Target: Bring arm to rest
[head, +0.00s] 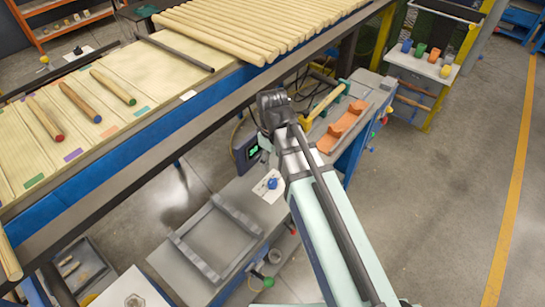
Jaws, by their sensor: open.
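My arm reaches up from the bottom of the head view, pale green and grey. My gripper (272,108) is the dark end of it, over the gap between the long conveyor table (120,160) and the lower bench (345,165). It is open and I see nothing held in it. Its fingertips are small and partly hidden by its own body. A wooden rod with green ends (325,103) lies in a holder on the bench, to the right of my gripper and apart from it.
Three colour-tipped dowels (82,102) lie on the conveyor table, with a row of plain rods (250,28) behind. An orange block (343,127) is on the bench. A grey frame (215,238) stands lower left. A stand with coloured cups (430,60) is upper right. The right floor is clear.

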